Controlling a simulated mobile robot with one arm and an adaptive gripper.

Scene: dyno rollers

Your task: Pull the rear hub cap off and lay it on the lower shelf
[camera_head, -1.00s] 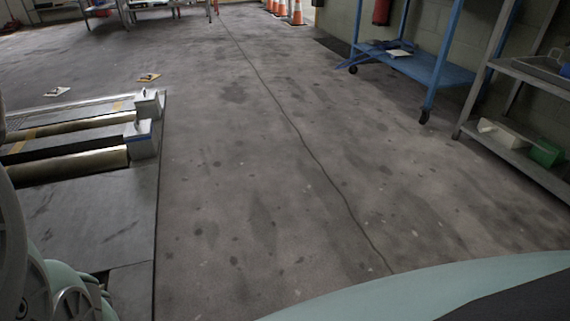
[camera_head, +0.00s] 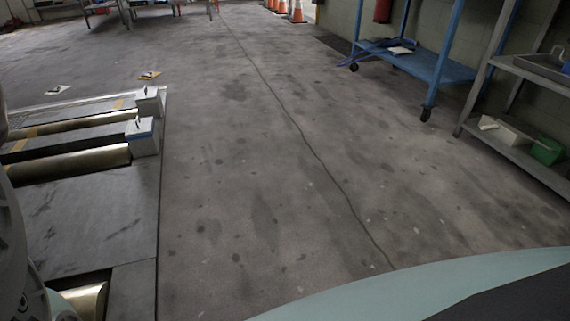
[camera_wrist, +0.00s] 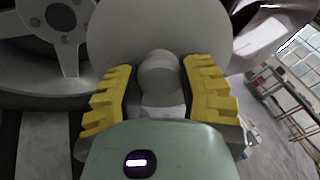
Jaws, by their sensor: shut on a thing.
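In the wrist view the hub cap (camera_wrist: 128,32) is a plain pale grey disc with a rounded knob (camera_wrist: 158,75) in its middle. My gripper (camera_wrist: 160,88) has its yellow ridged fingers on either side of the knob and is shut on it. A wheel (camera_wrist: 72,57) with spokes and a bare hub with bolt holes shows at the upper left, partly behind the disc. The hub lies beside the disc in the picture, not under it. In the head view a grey rack's lower shelf (camera_head: 525,165) stands at the right. My gripper and the cap are outside that view.
A blue cart (camera_head: 440,71) on castors stands left of the rack. The roller bed (camera_head: 100,205) lies at the left. Open floor (camera_head: 270,180) lies between. Orange cones (camera_head: 297,12) stand far back.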

